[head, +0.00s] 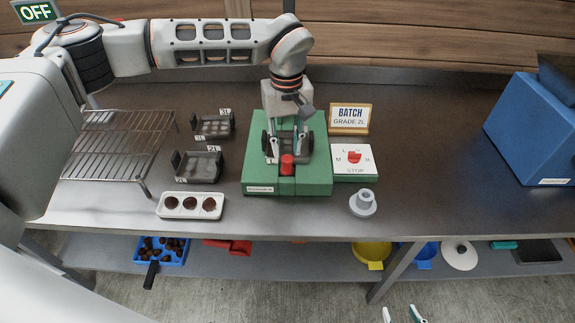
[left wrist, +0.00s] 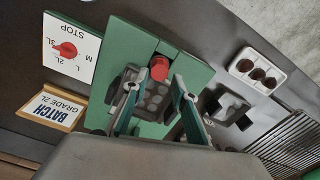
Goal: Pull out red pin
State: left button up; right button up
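The red pin (head: 287,167) stands at the front middle of the green block (head: 316,178) on the bench. In the left wrist view, the red pin (left wrist: 159,68) shows just beyond my left fingertips, in line with the gap between them. My left gripper (head: 285,152) is over the green block, pointing down, its fingers apart on either side of a dark grey part (left wrist: 150,98) seated in the block. The left gripper (left wrist: 157,88) looks empty, and no contact with the pin shows. My right gripper (head: 402,314) shows only as two separated fingertips at the bottom edge, low before the bench.
A white dial plate (head: 368,173) with a red knob and a BATCH GRADE 2L sign (head: 349,118) stand right of the block. A grey flanged piece (head: 363,204) is at front right. Dark holders (head: 198,166) and a white tray (head: 168,212) stand left. Bench right of centre is clear.

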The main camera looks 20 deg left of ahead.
aim_at(287, 159)
pick_arm(q)
notch_tip(287, 159, down, 4)
jog(key=shift+f, duration=0.1)
grip_shut()
notch_tip(287, 159, up, 20)
jog(key=shift+p, duration=0.3)
dwell(0.6)
